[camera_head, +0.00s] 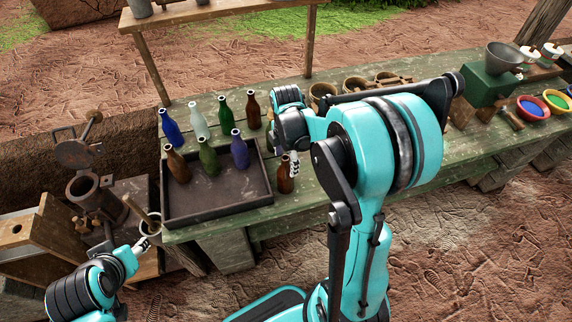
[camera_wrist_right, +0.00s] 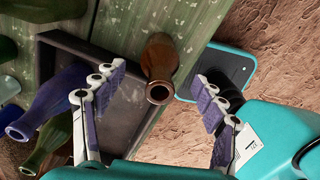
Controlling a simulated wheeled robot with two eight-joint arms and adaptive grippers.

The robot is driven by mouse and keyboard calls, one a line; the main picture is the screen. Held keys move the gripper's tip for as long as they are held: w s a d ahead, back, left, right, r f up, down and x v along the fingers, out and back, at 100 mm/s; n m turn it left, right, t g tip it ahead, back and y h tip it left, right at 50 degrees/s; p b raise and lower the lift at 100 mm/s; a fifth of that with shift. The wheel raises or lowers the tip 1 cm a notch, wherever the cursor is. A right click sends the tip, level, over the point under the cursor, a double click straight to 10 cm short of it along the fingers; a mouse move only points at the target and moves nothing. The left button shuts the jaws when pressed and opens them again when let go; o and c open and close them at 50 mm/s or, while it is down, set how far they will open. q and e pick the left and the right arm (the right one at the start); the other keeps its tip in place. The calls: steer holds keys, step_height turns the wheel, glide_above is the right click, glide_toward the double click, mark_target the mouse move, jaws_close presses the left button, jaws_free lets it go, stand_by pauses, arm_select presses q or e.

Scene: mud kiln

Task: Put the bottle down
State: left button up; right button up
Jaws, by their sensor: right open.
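A brown bottle (camera_head: 285,178) stands upright on the green table (camera_head: 290,203), just right of the dark tray (camera_head: 218,213) and close to the table's front edge. My right gripper (camera_wrist_right: 158,104) is open; in the right wrist view the brown bottle (camera_wrist_right: 160,62) shows between its spread fingers, with a visible gap on both sides. In the head view my right arm partly hides this gripper. My left gripper (camera_head: 144,244) is low at the left, away from the bottle, beside a small pot; its finger opening is unclear.
The tray holds a brown bottle (camera_head: 177,164), a green bottle (camera_head: 208,157) and a purple-blue bottle (camera_head: 240,150). Several more bottles stand behind it, including a blue one (camera_head: 171,128). Wooden bowls (camera_head: 354,87) and a green grinder (camera_head: 490,88) are farther right.

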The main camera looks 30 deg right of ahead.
step_height(320, 180, up, 7)
steer(key=shift+r+p, duration=0.1)
steer(key=shift+p, duration=0.7)
steer(key=s+a+r+m+t, duration=0.3)
steer(key=s+a+m, duration=0.2)
steer(key=m, duration=0.4)
steer(key=s+a+r+m+t, duration=0.3)
steer(key=s+a+m+t, duration=0.1)
steer(key=m, duration=0.5)
steer(key=shift+s+a, duration=0.85)
steer(key=shift+s, duration=0.2)
